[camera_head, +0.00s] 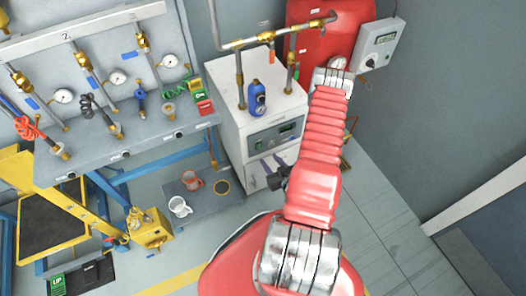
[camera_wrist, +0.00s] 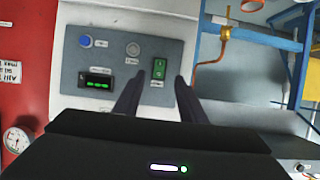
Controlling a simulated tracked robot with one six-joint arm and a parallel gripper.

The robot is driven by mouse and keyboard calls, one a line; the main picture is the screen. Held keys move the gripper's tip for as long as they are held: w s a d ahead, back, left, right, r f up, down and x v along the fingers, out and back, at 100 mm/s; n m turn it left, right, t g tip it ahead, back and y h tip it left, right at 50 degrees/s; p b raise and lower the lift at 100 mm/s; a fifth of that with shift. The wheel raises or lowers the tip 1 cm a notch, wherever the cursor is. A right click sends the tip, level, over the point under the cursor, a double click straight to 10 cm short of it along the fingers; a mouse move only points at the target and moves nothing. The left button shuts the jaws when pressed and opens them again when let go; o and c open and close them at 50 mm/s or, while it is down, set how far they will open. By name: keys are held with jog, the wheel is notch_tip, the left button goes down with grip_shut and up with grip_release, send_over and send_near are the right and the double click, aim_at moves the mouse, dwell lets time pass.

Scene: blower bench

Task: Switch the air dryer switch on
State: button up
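The air dryer (camera_head: 227,99) is a white cabinet with a grey control panel (camera_head: 274,138) on its front. In the wrist view the panel (camera_wrist: 115,88) appears upside down. Its green rocker switch (camera_wrist: 159,69) sits in a dark frame; I cannot tell its on or off position. My gripper (camera_wrist: 160,79) has two dark fingers apart, with nothing between them. The switch appears between the fingertips, and the remaining gap to the panel is unclear.
The panel also has a blue button (camera_wrist: 86,41), a grey round button (camera_wrist: 133,48) and a display with green marks (camera_wrist: 97,83). A copper pipe (camera_wrist: 212,66) runs beside the cabinet. A red tank (camera_head: 318,38) stands behind. A low tray (camera_head: 213,203) holds jugs.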

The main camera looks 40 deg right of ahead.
aim_at(260, 148)
jog(key=x, duration=0.8)
jog(key=shift+w+f, duration=0.15)
jog(key=shift+w, duration=0.1)
jog(key=shift+c, duration=0.4)
grip_shut()
